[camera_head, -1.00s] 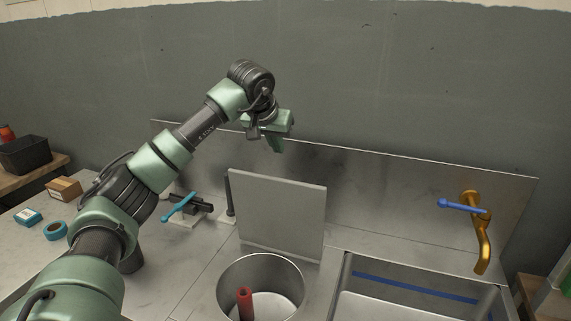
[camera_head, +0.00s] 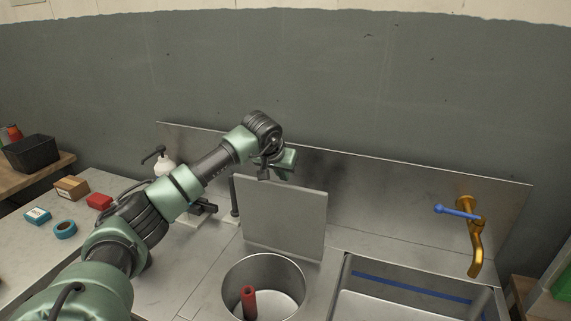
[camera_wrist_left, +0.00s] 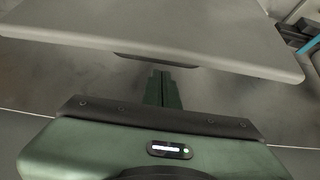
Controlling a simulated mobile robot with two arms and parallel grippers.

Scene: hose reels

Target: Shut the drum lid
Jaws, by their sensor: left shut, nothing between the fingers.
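The drum lid (camera_head: 284,222) is a flat grey square panel standing upright at the back of the round steel drum (camera_head: 236,275). The drum is open, with a red cylinder (camera_head: 248,302) inside it. My left gripper (camera_head: 286,170) is just above and behind the lid's top edge in the head view, its fingertips hidden behind the lid. In the left wrist view the lid (camera_wrist_left: 160,30) spans the top of the picture, and my left gripper (camera_wrist_left: 163,76) is shut and empty, its tips close to the lid's edge; contact cannot be told. My right gripper is not in view.
A steel sink (camera_head: 400,306) lies right of the drum, with a brass tap and blue handle (camera_head: 458,212) behind it. A low metal backsplash (camera_head: 400,194) runs behind the lid. Tape (camera_head: 64,230) and small boxes (camera_head: 72,188) lie at the left.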

